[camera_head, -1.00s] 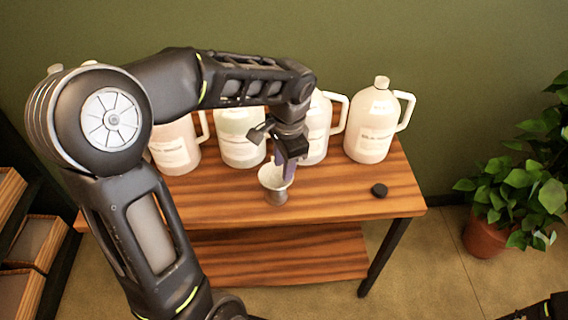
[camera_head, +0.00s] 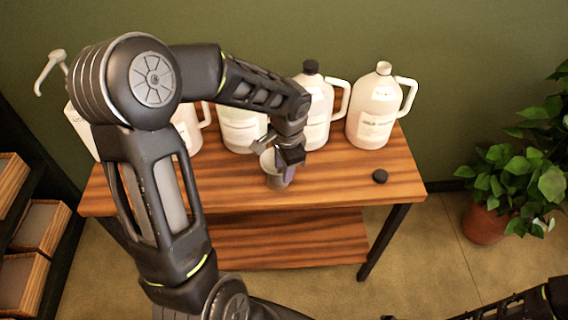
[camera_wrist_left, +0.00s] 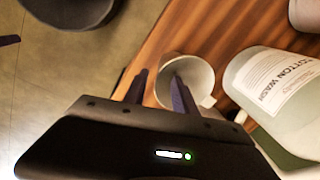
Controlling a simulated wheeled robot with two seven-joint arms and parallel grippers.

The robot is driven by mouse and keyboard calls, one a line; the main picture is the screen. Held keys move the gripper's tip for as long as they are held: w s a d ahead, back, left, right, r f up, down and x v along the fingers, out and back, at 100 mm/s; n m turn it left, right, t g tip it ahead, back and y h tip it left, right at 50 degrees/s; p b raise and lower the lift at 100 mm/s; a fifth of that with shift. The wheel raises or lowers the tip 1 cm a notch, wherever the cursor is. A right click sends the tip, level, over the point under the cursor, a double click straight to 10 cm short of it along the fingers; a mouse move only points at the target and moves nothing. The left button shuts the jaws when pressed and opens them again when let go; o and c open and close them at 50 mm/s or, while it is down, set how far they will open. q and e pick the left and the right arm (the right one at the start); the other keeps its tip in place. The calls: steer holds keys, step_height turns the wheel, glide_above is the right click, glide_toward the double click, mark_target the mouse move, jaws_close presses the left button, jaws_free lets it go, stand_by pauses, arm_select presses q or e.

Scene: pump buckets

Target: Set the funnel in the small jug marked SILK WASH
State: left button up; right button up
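The funnel (camera_head: 268,161), pale grey with a wide mouth, stands on the table in front of the jugs. It also shows in the left wrist view (camera_wrist_left: 201,72). My left gripper (camera_head: 286,174) is low at the funnel's right side. In the wrist view its two fingers (camera_wrist_left: 160,88) are apart, one over the funnel's mouth and one outside, with the near rim between them. The rightmost white jug (camera_head: 378,105) has a handle and an open neck; its label is too blurred to read surely. My right gripper is out of view.
A dark cap (camera_head: 380,176) lies on the table's right side (camera_head: 345,183). A black-capped jug (camera_head: 317,115) and a greenish jug (camera_head: 243,130) stand behind the funnel. A jug marked COTTON WASH (camera_wrist_left: 275,85) shows in the wrist view. A potted plant (camera_head: 490,220) stands right.

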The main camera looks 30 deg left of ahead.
arm_select(q)
jaws_close()
stand_by(0.4)
steer(key=shift+r, duration=0.1)
steer(key=shift+r+p, duration=2.4)
steer(key=shift+r, duration=0.8)
steer(key=shift+d+f, duration=0.1)
